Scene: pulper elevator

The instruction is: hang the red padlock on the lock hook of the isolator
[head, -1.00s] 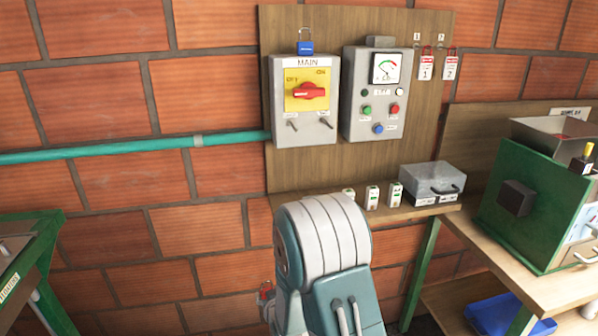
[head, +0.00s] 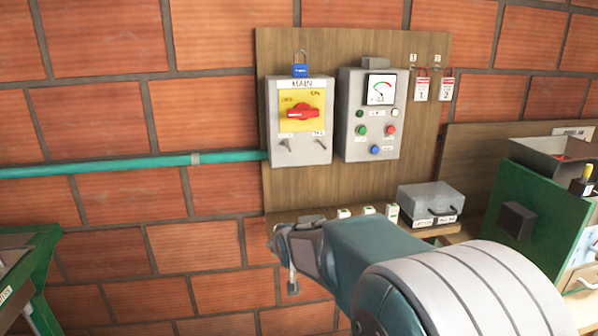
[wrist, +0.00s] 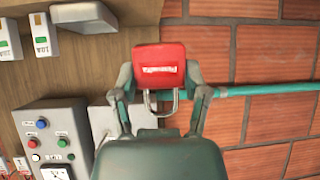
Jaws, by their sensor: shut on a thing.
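The isolator (head: 322,152) is a grey box marked MAIN on the wooden board, with a red handle (head: 301,113) lying about level on a yellow plate. Two small metal fittings (head: 289,145) project low on its front; I cannot tell which is the lock hook. My gripper (wrist: 160,84) is shut on the red padlock (wrist: 160,64), its shackle showing between the fingers in the wrist view. In the head view my gripper (head: 290,262) is below the isolator, apart from it, and the padlock cannot be made out. The isolator is mostly hidden behind my gripper in the wrist view.
A blue padlock (head: 300,70) sits atop the isolator. A shelf below carries a grey case (head: 432,200) and small labelled blocks. A green pipe (head: 100,168) enters from the left.

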